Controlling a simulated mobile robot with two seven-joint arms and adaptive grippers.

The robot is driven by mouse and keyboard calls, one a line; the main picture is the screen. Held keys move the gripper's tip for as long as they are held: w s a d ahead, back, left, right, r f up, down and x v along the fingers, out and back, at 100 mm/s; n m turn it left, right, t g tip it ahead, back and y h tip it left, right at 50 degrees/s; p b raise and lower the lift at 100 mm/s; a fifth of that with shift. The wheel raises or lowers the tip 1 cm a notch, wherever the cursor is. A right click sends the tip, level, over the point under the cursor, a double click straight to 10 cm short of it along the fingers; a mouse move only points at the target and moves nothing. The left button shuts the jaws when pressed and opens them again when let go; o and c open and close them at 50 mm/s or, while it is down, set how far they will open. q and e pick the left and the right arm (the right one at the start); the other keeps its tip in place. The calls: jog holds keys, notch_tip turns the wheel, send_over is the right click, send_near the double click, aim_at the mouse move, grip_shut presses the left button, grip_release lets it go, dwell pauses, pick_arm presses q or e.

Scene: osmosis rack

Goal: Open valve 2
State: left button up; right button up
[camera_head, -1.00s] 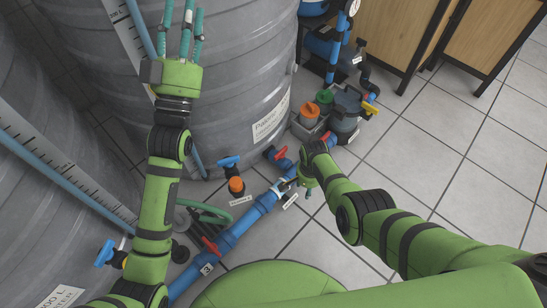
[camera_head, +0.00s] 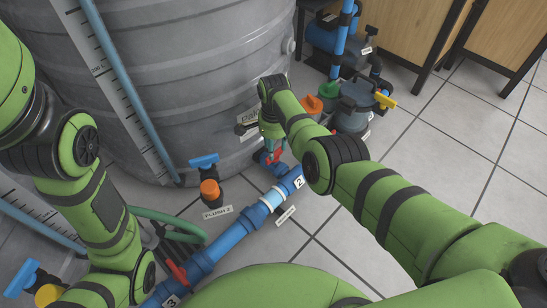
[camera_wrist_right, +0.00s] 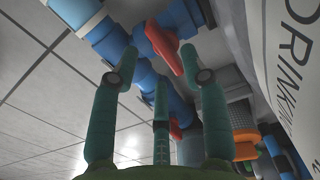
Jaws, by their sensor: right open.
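Valve 2's red handle (camera_head: 272,157) sits on the blue pipe (camera_head: 232,235), just up-left of the white "2" label (camera_head: 299,183). My right gripper (camera_head: 271,142) points down at it from just above and partly hides it. In the right wrist view, my gripper (camera_wrist_right: 158,56) is open, with teal fingers spread. A red handle (camera_wrist_right: 163,42) lies just past the fingertips, near the middle; I cannot tell whether they touch it. My left arm is at the left, and its gripper is outside the view.
A red handle (camera_head: 177,273) by label 3 is at the lower left. A blue-handled flush valve (camera_head: 204,162) stands left of valve 2. A large grey tank (camera_head: 190,70) rises behind. Pumps with a yellow handle (camera_head: 385,99) are at the right. Tiled floor is clear at right.

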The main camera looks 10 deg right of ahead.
notch_tip(320, 180, down, 4)
jog(key=b, duration=0.2)
jog(key=shift+f+b, duration=0.1)
jog(key=shift+b, duration=0.3)
grip_shut()
